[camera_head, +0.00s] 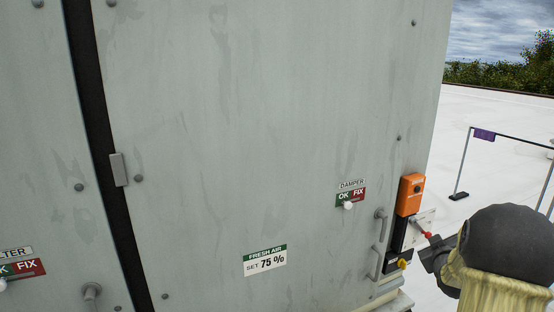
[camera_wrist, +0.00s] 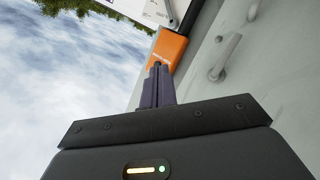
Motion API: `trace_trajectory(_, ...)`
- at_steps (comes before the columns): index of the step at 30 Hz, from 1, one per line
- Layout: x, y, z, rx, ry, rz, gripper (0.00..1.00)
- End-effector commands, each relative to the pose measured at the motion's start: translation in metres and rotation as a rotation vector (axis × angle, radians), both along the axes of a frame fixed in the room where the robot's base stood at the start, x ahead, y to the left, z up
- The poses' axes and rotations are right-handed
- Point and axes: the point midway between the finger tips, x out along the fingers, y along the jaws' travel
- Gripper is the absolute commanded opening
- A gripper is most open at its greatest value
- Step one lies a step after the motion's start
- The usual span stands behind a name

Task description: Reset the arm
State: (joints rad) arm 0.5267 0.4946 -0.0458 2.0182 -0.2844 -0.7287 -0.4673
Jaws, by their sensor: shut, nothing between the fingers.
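My gripper (camera_wrist: 158,70) is shut and empty in the wrist view, its two dark fingers side by side. They point toward the orange box (camera_wrist: 170,46), and the gap between them is hard to judge. In the head view my arm comes in at the lower right, and the dark gripper body (camera_head: 437,253) is close to the right edge of the grey cabinet. A red-ended lever (camera_head: 424,234) shows just left of and above it; I cannot tell whether they touch. The orange box (camera_head: 410,194) is mounted above that lever.
The grey cabinet (camera_head: 230,130) fills the left and middle. A door handle (camera_head: 378,245) sticks out beside the orange box. A DAMPER OK/FIX label (camera_head: 351,193) and a FRESH AIR 75 % label (camera_head: 265,260) are on the panel. A railing (camera_head: 465,160) stands on the open white roof.

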Motion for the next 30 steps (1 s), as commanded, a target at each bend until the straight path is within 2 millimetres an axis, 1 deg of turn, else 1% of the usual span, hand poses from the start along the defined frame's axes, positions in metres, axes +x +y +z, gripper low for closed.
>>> trace_trajectory(1, -0.002, 0.018, -0.004, 0.038, 0.030, 0.008, 0.00)
trace_trajectory(2, -0.004, 0.028, -0.008, 0.064, 0.050, 0.008, 0.00)
trace_trajectory(4, -0.011, 0.057, -0.018, 0.134, 0.113, 0.012, 0.00)
trace_trajectory(5, -0.016, 0.071, -0.023, 0.170, 0.146, 0.010, 0.00)
trace_trajectory(6, -0.025, 0.091, -0.030, 0.218, 0.192, 0.009, 0.00)
trace_trajectory(8, -0.041, 0.122, -0.042, 0.291, 0.270, 0.005, 0.00)
trace_trajectory(9, -0.055, 0.142, -0.050, 0.338, 0.324, 0.001, 0.00)
trace_trajectory(11, -0.076, 0.170, -0.060, 0.402, 0.404, -0.011, 0.00)
trace_trajectory(12, -0.092, 0.187, -0.067, 0.441, 0.458, -0.020, 0.00)
trace_trajectory(14, -0.118, 0.213, -0.077, 0.496, 0.539, -0.034, 0.00)
trace_trajectory(15, -0.136, 0.229, -0.083, 0.528, 0.594, -0.045, 0.00)
trace_trajectory(17, -0.164, 0.251, -0.091, 0.573, 0.677, -0.066, 0.00)
trace_trajectory(18, -0.184, 0.263, -0.096, 0.596, 0.732, -0.080, 0.00)
trace_trajectory(21, -0.227, 0.287, -0.105, 0.644, 0.847, -0.117, 0.00)
trace_trajectory(24, -0.254, 0.301, -0.109, 0.668, 0.918, -0.143, 0.00)
trace_trajectory(27, -0.264, 0.304, -0.111, 0.675, 0.945, -0.156, 0.00)
trace_trajectory(30, -0.264, 0.304, -0.111, 0.676, 0.946, -0.157, 0.00)
